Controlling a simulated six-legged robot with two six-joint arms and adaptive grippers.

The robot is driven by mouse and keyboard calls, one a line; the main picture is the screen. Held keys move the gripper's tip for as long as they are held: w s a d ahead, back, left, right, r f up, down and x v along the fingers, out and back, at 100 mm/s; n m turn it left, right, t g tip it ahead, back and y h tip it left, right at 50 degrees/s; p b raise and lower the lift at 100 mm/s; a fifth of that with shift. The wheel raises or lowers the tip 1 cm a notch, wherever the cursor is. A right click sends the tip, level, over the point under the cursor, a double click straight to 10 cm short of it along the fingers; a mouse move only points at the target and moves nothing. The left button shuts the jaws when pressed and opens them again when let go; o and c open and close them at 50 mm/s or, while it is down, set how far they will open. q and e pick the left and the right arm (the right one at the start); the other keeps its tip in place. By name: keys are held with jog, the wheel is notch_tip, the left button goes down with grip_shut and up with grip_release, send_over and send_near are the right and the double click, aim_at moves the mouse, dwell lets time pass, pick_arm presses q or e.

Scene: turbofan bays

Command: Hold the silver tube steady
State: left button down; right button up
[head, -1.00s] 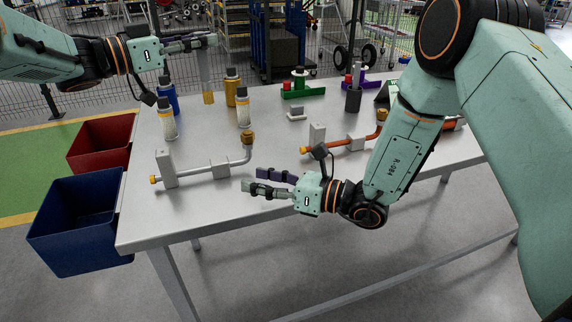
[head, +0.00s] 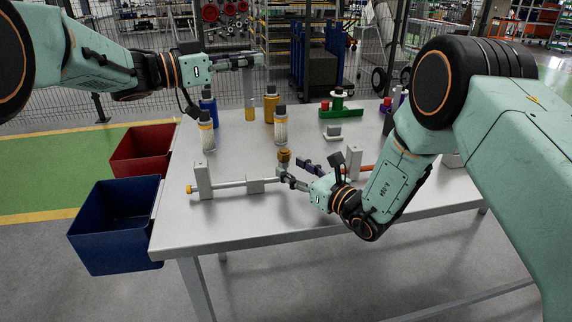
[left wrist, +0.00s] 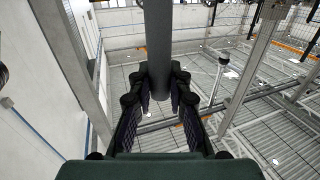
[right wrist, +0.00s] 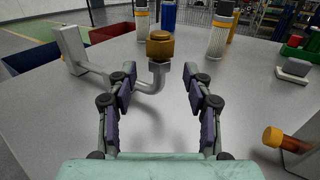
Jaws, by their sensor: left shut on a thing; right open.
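The silver tube (head: 228,185) lies level in grey holders on the table, with a yellow cap at its left end. Its right end bends up to a brass nut (head: 284,156). My right gripper (head: 292,171) is open at this bend. In the right wrist view the bend (right wrist: 152,84) shows ahead, between the parted fingers, and I see no grip on it. My left gripper (head: 250,62) is shut on a grey bar-like tool (head: 250,88) with a yellow lower end. It hangs upright above the back of the table; the bar also fills the left wrist view (left wrist: 158,40).
Several bottles (head: 270,105) stand behind the tube. An orange tube (head: 360,170) lies to the right, partly hidden by my right arm. A green fixture (head: 342,113) sits farther back. Blue (head: 115,225) and red (head: 140,150) bins stand off the left edge. The table front is clear.

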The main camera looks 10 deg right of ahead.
aim_at(288, 166)
jog(key=shift+x, duration=1.8)
jog(key=shift+c, duration=0.2)
grip_shut()
